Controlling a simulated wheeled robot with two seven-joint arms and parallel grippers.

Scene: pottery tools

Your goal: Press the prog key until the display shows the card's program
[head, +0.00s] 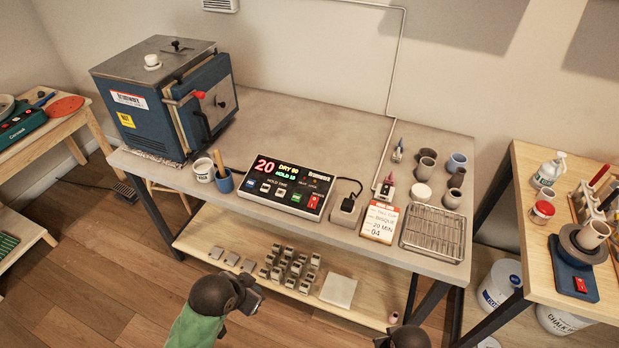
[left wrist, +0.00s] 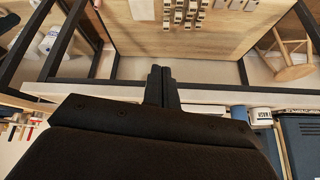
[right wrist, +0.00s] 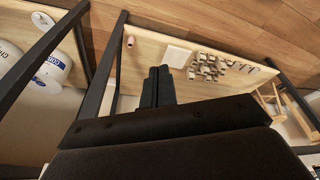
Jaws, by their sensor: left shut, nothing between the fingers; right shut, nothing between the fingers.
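The black controller (head: 291,188) lies on the grey worktable with its panel facing up. Its display (head: 279,170) shows a large red 20, with smaller yellow and green text that seems to read DRY and HOLD. Several coloured keys sit below; their labels are too small to read, so I cannot tell which is prog. The card (head: 380,221) stands to the right and seems to read BISQUE, 20 MIN, 04. My left gripper (head: 252,292) is shut and empty, in front of the table and below the controller in the picture. My right gripper (right wrist: 157,86) is shut and empty.
A blue kiln (head: 150,110) stands at the table's left end, with a white mug (head: 203,170) and blue cup (head: 223,182) nearby. A black plug block (head: 346,210) sits beside the controller. A wire rack (head: 433,232) and several pots are at right.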

